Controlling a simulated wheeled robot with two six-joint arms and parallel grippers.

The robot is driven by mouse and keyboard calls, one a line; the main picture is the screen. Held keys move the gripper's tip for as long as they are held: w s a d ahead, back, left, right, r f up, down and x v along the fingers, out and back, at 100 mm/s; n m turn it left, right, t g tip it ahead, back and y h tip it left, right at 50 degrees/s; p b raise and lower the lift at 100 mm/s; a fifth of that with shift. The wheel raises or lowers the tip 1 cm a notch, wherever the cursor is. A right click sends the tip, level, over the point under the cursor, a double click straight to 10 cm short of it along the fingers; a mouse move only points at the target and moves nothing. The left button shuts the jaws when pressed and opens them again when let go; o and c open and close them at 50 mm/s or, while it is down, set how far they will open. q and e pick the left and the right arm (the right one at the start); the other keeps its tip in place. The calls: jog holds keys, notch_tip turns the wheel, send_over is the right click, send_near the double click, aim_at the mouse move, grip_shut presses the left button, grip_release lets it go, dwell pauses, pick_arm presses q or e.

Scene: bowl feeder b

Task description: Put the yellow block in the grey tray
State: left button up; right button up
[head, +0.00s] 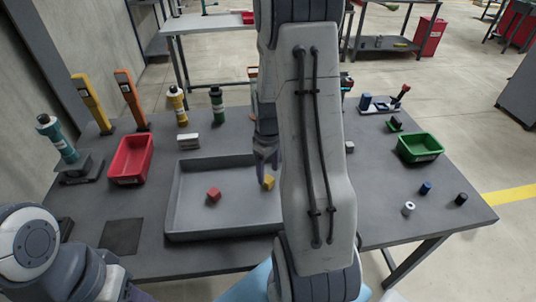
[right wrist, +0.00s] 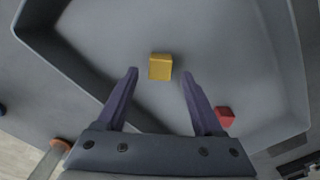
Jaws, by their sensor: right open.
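The yellow block (head: 268,182) lies inside the grey tray (head: 190,236), toward its right side. It also shows in the right wrist view (right wrist: 160,67), on the tray floor (right wrist: 75,42). My right gripper (head: 265,163) hangs over the tray, close to the block. In the right wrist view its two fingers (right wrist: 160,76) are spread, with the block beyond and between their tips and nothing held. My right arm hides the right part of the tray in the head view. My left gripper is not in view; only links of my left arm show.
A red block (head: 213,195) also lies in the tray. A red bin (head: 131,158) stands left of it and a green bin (head: 420,147) at the right. Several bottles and small cylinders stand on the table. The front left tabletop is mostly clear.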

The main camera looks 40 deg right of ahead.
aim_at(268, 179)
notch_tip(268, 179, up, 8)
jog(key=shift+r, duration=0.2)
jog(key=s+a+r+n, duration=0.1)
jog(key=a+r, duration=0.1)
jog(key=a, duration=0.8)
jog(key=s+a+r+n, duration=0.1)
jog(key=a+r, duration=0.1)
jog(key=a, duration=0.7)
jog(key=s+a+r+n+y+p, duration=0.1)
jog(key=s+a+r+n, duration=0.1)
jog(key=s+a, duration=1)
jog(key=shift+s+n, duration=0.4)
jog(key=shift+s, duration=0.85)
